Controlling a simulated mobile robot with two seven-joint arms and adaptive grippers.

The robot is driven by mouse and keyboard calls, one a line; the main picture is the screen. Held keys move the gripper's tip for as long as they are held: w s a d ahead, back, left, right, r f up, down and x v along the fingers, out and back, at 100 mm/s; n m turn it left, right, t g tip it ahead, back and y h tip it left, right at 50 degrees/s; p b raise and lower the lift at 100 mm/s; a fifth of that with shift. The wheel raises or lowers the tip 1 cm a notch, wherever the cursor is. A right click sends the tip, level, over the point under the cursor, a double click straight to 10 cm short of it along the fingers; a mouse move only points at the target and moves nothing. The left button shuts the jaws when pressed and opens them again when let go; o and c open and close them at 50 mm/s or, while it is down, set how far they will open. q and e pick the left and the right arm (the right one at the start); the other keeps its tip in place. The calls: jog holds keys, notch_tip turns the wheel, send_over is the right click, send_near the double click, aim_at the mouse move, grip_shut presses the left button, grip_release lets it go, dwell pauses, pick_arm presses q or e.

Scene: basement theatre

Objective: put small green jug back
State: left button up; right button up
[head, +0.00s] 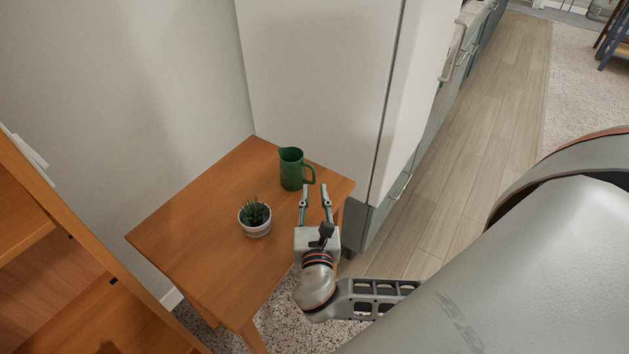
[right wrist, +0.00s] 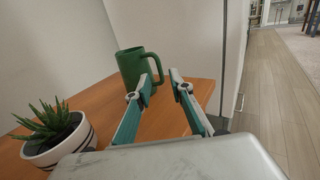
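The small green jug (head: 291,170) stands upright on the wooden table (head: 190,232), near its far right corner, with its handle to the right. In the right wrist view the jug (right wrist: 131,66) is beyond the fingertips, a little left of centre. My right gripper (head: 316,189) is open and empty at the table's right edge, just in front of and to the right of the jug. Its two fingers (right wrist: 160,84) are apart, and the left one overlaps the jug's lower right side in that view. I cannot tell whether it touches. My left gripper is not in view.
A potted plant (head: 255,218) in a white pot stands on the table left of my right gripper; it also shows in the right wrist view (right wrist: 58,146). A tall white cabinet (head: 318,80) rises behind the table. A wooden shelf (head: 50,262) stands at the left.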

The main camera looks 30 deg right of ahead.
jog(key=shift+v, duration=2.75)
